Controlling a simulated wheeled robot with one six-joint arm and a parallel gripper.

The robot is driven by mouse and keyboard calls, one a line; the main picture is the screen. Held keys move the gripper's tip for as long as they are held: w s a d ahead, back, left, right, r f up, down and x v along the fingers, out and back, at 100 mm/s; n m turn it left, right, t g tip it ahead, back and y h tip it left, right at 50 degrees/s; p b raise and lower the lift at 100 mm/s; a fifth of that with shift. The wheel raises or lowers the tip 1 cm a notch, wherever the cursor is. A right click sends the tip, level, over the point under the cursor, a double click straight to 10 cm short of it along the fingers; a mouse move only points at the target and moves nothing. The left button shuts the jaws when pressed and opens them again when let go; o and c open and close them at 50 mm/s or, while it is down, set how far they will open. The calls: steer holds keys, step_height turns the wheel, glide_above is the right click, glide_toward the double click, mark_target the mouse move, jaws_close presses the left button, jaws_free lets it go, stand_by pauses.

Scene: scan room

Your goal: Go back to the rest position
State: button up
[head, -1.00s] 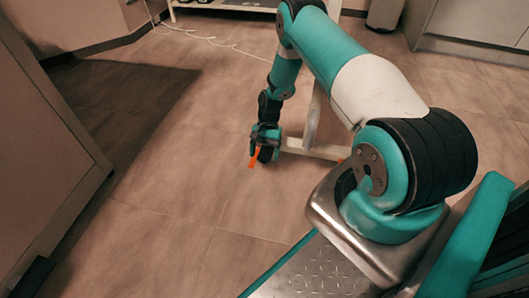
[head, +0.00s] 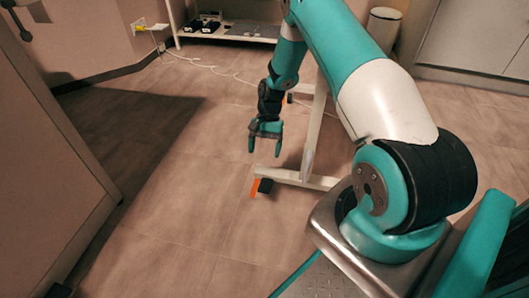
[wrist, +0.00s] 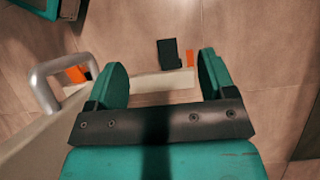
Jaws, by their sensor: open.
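My gripper (head: 265,151) hangs fingers-down above the floor, open, with nothing between its two teal fingers. In the wrist view my gripper (wrist: 164,78) also shows its fingers well apart, with bare floor and a pale bar visible between and beyond them. The arm reaches forward from the right side of the head view, bent down at its far end.
A pale frame leg (head: 303,180) stands on the floor close by, with a black foot (head: 265,186) and an orange piece (head: 255,188) at its end. A low shelf (head: 232,38), a white cable (head: 190,61) and a bin (head: 383,29) are farther back. Floor left of my gripper is clear.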

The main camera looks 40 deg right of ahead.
steer(key=shift+r, duration=0.1)
stand_by(0.5)
steer(key=s+a+r+n+t+p, duration=0.1)
steer(key=a+r+n, duration=0.2)
steer(key=a+r, duration=0.45)
steer(key=s+a+r+n+h, duration=0.1)
steer(key=a+r+n, duration=0.25)
steer(key=r, duration=0.65)
steer(key=s+a+r+n+t+p, duration=0.1)
steer(key=s+a+r+n, duration=0.15)
steer(key=a+r, duration=0.45)
steer(key=s+a+r+n+p, duration=0.1)
steer(key=s+a+r+n, duration=0.1)
steer(key=s+r+n, duration=0.3)
steer(key=s+a+r+n+t, duration=0.1)
steer(key=s+a+r, duration=0.2)
steer(key=s, duration=0.4)
steer(key=s+a+r+n+p, duration=0.1)
steer(key=s+a+r+n, duration=0.15)
steer(key=s+r, duration=0.3)
step_height(320, 180, up, 37)
steer(key=p, duration=3.7)
steer(key=shift+y, duration=0.3)
